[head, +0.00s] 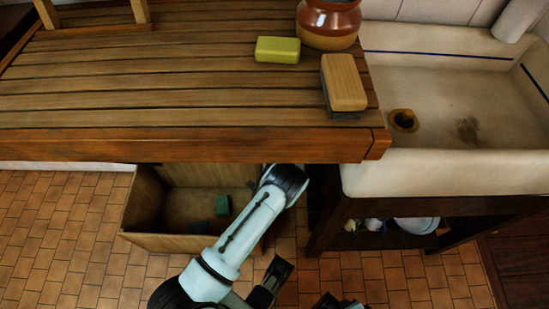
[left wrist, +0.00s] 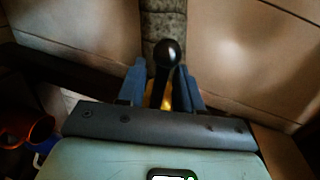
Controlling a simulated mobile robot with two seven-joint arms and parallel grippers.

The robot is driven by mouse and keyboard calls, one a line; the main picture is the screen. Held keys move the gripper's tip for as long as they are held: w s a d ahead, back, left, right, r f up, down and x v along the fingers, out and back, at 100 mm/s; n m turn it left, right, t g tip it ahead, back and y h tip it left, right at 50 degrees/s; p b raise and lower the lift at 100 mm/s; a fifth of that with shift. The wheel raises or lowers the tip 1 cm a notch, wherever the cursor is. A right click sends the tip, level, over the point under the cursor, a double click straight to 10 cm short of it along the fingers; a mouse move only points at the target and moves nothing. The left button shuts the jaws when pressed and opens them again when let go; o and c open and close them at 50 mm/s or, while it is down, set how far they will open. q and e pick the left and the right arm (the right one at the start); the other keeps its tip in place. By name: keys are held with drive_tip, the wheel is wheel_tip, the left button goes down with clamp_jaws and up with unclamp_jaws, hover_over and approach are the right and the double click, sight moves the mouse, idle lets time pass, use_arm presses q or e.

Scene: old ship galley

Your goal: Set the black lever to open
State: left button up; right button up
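In the left wrist view the black lever (left wrist: 164,72) has a round ball knob and points up toward the camera. My left gripper (left wrist: 160,70) has one blue finger on each side of it. A narrow gap shows on the lever's left; the right finger is very close, and I cannot tell whether it touches. In the head view my left arm reaches under the wooden counter, which hides the gripper and lever. Dark parts of mine show at the bottom edge, too unclear to read as the right gripper.
The slatted counter (head: 150,95) overhangs the arm. On it are a yellow sponge (head: 277,50), a brush (head: 343,82) and a brown jar (head: 328,22). A sink (head: 450,170) is at right. An open wooden bin (head: 150,243) with a green block (head: 222,205) stands on the tiled floor.

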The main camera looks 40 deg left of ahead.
use_arm(q)
drive_tip(key=p+v, duration=0.2)
drive_tip(key=v, duration=1.1)
drive_tip(key=shift+d+p, duration=0.2)
drive_tip(key=shift+p, duration=0.1)
use_arm(e)
drive_tip(key=shift+g+y, duration=0.4)
drive_tip(key=shift+g, duration=0.3)
drive_tip(key=s+r, duration=0.1)
drive_tip(key=s+a+r, duration=0.2)
drive_tip(key=s, duration=0.1)
use_arm(q)
drive_tip(key=shift+s, duration=0.1)
use_arm(e)
drive_tip(key=shift+d, duration=0.1)
